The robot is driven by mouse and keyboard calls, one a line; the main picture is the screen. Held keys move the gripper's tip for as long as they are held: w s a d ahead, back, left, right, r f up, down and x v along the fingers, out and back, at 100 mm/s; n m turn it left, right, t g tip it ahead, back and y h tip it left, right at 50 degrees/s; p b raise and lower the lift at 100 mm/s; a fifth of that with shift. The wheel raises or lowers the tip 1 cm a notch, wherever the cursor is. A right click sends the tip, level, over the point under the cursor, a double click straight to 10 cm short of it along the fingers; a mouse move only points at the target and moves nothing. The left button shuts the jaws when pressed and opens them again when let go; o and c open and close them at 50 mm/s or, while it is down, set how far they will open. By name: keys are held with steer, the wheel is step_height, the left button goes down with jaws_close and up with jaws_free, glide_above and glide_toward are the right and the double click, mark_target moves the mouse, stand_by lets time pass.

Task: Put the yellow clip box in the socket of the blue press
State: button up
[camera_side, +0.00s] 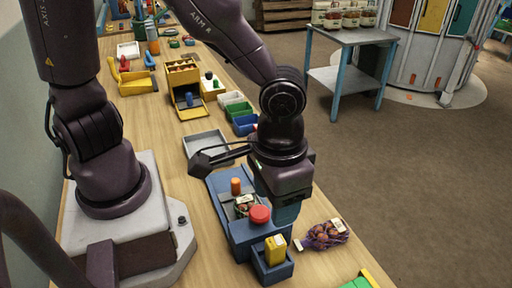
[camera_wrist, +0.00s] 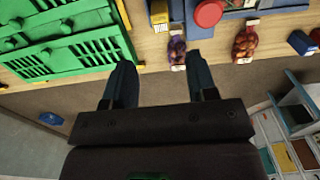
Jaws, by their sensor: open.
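The blue press (camera_side: 222,188) stands on the bench below my gripper, with a red knob (camera_side: 260,214) on top. The yellow clip box (camera_side: 275,249) is upright at a blue open-topped bin (camera_side: 279,272) at the press's near end. I cannot tell how deep it sits, or whether this bin is the socket. In the side view my gripper (camera_side: 286,218) is beside the press, apart from the box.
A purple net sack (camera_side: 325,235) lies right of the press; another red net sack (camera_wrist: 245,42) shows in the wrist view. A green crate (camera_wrist: 65,45) fills the wrist view's left. A grey tray (camera_side: 205,143) and several small bins (camera_side: 240,112) stand farther back.

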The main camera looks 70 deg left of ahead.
steer(key=s+a+r+t, duration=0.2)
steer(key=a+r, duration=0.5)
steer(key=a, duration=0.1)
steer(key=s+a+r+t, duration=0.2)
steer(key=a+r+t, duration=0.1)
steer(key=a+r, duration=0.4)
steer(key=shift+a+r+t, duration=0.3)
steer(key=shift+a+r, duration=0.05)
steer(key=shift+r, duration=0.2)
